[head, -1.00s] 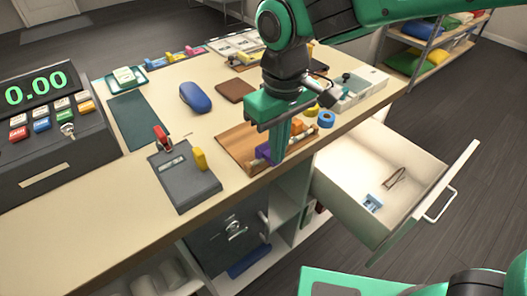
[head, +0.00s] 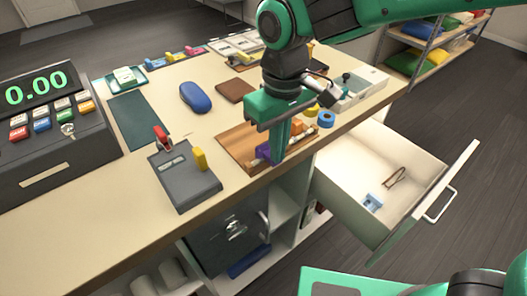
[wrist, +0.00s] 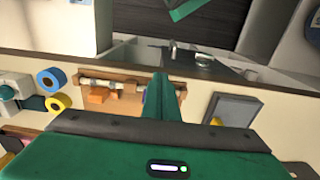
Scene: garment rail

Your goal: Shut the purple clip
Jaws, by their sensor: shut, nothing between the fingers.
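The purple clip (head: 263,152) sits at the front part of the wooden board (head: 236,141) on the counter. It is largely hidden behind my gripper's fingers, so I cannot tell whether it is open or shut. My gripper (head: 278,158) points down with its fingers together and nothing between them, right beside the clip; whether they touch is unclear. In the wrist view the fingers (wrist: 164,78) cover most of the clip, and only a purple sliver (wrist: 145,97) shows to their left. A pale rod with fittings (wrist: 105,85) and an orange block (wrist: 97,96) lie on the board.
A grey device with red and yellow levers (head: 184,175) stands left of the board. Blue tape (head: 326,119) lies right of it. A drawer (head: 350,181) stands open below the counter's right side. A blue stapler-like object (head: 195,97) lies behind.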

